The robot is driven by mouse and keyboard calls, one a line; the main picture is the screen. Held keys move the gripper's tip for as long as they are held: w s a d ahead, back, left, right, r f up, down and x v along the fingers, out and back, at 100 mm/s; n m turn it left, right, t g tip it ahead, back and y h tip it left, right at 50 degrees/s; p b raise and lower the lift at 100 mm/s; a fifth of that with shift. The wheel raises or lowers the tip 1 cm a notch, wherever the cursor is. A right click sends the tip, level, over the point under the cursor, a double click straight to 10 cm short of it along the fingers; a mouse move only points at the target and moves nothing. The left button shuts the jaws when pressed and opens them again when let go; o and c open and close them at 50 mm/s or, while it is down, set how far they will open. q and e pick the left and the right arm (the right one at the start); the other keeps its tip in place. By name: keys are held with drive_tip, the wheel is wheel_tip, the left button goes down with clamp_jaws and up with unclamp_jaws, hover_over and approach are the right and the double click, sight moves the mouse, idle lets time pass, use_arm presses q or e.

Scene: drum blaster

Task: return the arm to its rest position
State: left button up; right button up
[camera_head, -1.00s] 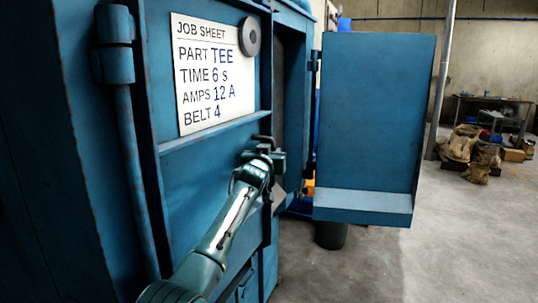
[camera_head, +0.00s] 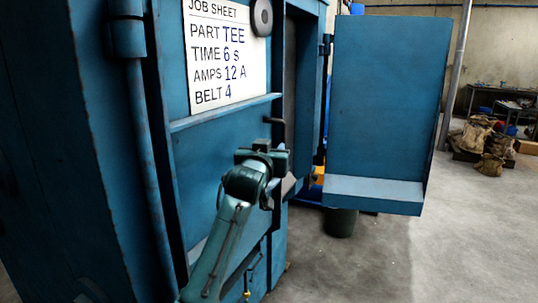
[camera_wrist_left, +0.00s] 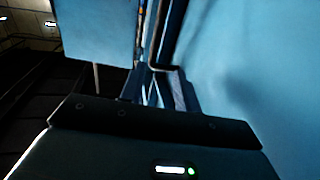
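My left arm (camera_head: 222,245) rises from the bottom of the head view along the front of a blue machine cabinet (camera_head: 85,160). My left gripper (camera_head: 268,158) is at its far end, in front of the cabinet, below a dark handle (camera_head: 277,122). The wrist hides much of the gripper, and I cannot tell whether its fingers are apart. In the left wrist view a dark gripper housing (camera_wrist_left: 150,150) with a lit green indicator fills the bottom. No held thing is clear there. My right gripper is not in view.
The cabinet's blue door (camera_head: 385,105) stands open to the right of the gripper. A job sheet (camera_head: 226,55) with a round grey disc (camera_head: 262,17) is on the cabinet front. A dark bin (camera_head: 340,222) stands below the door. Sacks (camera_head: 480,140) lie far right; the concrete floor is clear.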

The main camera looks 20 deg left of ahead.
use_arm(q)
drive_tip(key=shift+s, duration=0.85)
drive_tip(key=s+f+m+g+h, duration=0.1)
drive_tip(key=s+f, duration=0.3)
drive_tip(key=f, duration=0.5)
drive_tip(key=s+d+f+g+p, duration=0.1)
drive_tip(key=s+f, duration=0.3)
drive_tip(key=f, duration=0.4)
drive_tip(key=s+f+m+g+h, duration=0.1)
drive_tip(key=s+f, duration=0.4)
drive_tip(key=f, duration=0.4)
drive_tip(key=s+d+f+g, duration=0.1)
drive_tip(key=s+f, duration=0.3)
drive_tip(key=s, duration=0.4)
drive_tip(key=s+d+f+m+g+h+p, duration=0.1)
drive_tip(key=s+f+g, duration=0.1)
drive_tip(key=s+f, duration=0.3)
drive_tip(key=s+d+f+g+h, duration=0.1)
drive_tip(key=s+f, duration=0.3)
drive_tip(key=s, duration=0.7)
drive_tip(key=shift+s+f, duration=0.25)
drive_tip(key=shift+f, duration=0.15)
drive_tip(key=shift+a, duration=0.1)
